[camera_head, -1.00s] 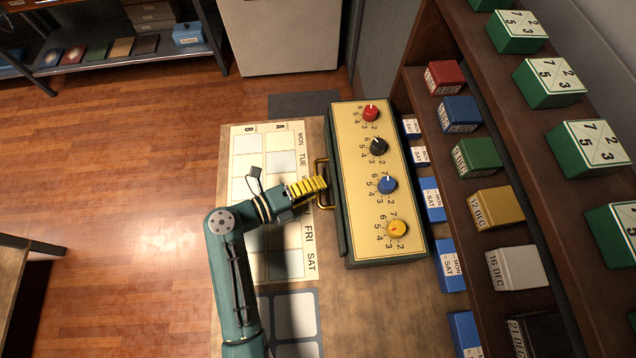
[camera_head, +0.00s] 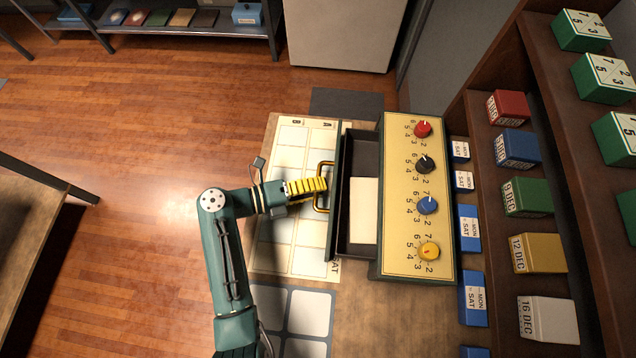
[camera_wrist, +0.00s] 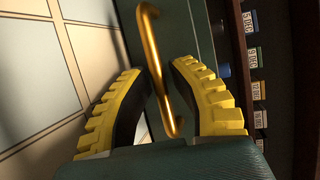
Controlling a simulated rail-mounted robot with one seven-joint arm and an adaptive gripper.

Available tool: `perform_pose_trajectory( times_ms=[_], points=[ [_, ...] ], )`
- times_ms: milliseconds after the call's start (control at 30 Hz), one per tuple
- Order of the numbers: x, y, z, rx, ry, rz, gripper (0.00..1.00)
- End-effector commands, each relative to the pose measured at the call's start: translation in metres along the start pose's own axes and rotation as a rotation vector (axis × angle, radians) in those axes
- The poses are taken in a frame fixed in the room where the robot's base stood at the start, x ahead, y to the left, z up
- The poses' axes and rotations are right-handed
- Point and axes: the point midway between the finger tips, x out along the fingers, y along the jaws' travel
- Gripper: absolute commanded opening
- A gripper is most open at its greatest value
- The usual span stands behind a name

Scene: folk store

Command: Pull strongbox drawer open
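The strongbox (camera_head: 404,240) has a gold top with red, black, blue and yellow dials. Its drawer (camera_head: 357,225) is pulled out to the left, and a pale flat sheet lies inside. The brass handle (camera_head: 320,207) is on the drawer's left face; it also shows in the wrist view (camera_wrist: 153,62). My gripper (camera_head: 325,185) is at the handle. In the wrist view, its yellow ribbed fingers (camera_wrist: 168,84) stand on either side of the handle bar with a visible gap between their tips. Contact with the bar is hard to tell.
A gridded weekday chart (camera_head: 290,240) lies on the table under my arm. A brown shelf (camera_head: 505,240) with coloured date boxes stands at the right. A tray (camera_head: 285,312) with pale squares lies at the front. The floor at the left is clear.

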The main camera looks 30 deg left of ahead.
Motion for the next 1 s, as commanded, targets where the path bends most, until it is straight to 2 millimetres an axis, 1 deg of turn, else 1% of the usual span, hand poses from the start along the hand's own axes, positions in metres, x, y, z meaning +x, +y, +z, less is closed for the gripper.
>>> perform_pose_trajectory(
  times_ms=[33,67,100,367,467,567,700,800,900,1000],
  points=[
    [0.0,0.0,0.0,0.0,0.001,0.0,0.32],
    [0.0,0.0,0.0,0.0,0.001,0.0,0.37],
    [0.0,0.0,0.0,0.0,0.001,0.0,0.39],
    [-0.001,0.0,0.0,0.0,0.001,-0.001,0.39],
    [-0.01,0.0,0.0,0.0,-0.001,-0.001,0.39],
    [-0.03,0.0,0.001,0.0,-0.005,0.0,0.39],
    [-0.067,0.0,0.001,0.0,-0.006,0.0,0.39],
    [-0.09,0.0,0.001,-0.001,-0.004,0.0,0.39],
    [-0.108,0.0,0.001,-0.001,-0.003,0.0,0.39],
    [-0.117,0.0,0.0,0.0,-0.001,-0.001,0.39]
  ],
)
